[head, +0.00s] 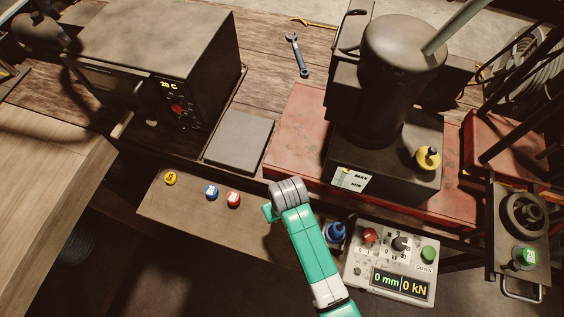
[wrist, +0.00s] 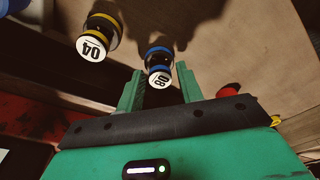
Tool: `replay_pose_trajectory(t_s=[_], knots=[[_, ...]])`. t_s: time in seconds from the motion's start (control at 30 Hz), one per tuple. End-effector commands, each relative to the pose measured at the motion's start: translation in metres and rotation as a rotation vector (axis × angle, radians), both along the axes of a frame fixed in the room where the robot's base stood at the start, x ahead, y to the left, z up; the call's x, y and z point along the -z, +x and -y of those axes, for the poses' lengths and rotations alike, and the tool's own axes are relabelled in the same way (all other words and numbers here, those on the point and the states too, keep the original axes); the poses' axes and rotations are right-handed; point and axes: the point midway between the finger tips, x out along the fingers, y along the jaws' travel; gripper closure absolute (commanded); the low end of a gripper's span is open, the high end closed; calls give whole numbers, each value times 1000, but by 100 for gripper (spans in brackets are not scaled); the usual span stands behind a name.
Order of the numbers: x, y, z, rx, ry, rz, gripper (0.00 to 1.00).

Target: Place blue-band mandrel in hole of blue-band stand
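In the wrist view a dark cylinder with blue bands and a white face marked 08 (wrist: 159,67) shows between the two green fingers of my gripper (wrist: 159,88). A dark gap shows beside it, so my gripper looks open. In the head view my arm hides this cylinder and my fingertips. A dark piece with a blue top (head: 335,232) stands just right of my arm. A blue-rimmed disc (head: 212,192) sits on the wooden shelf, left of my arm. I cannot tell for sure which blue-marked piece is the mandrel or the stand, and no hole is visible.
A yellow-banded cylinder marked 04 (wrist: 99,37) stands close to the 08 cylinder. Yellow (head: 171,178) and red (head: 233,199) discs share the shelf (head: 190,225). A control box (head: 391,262) is right of my arm. A yellow-topped piece (head: 427,159) stands on the press.

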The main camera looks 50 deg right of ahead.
Motion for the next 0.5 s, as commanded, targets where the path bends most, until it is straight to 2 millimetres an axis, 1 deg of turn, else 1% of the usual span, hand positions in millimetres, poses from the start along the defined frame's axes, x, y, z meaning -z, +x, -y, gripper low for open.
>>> replay_pose_trajectory(t_s=[0.27,0.33,0.37,0.43,0.5], knots=[[0,0,0,0,0,0,55],[-4,0,0,1,0,0,55],[-7,0,0,1,0,0,55],[-19,-1,-1,0,-1,3,55],[-37,-4,-2,0,-2,4,55]])
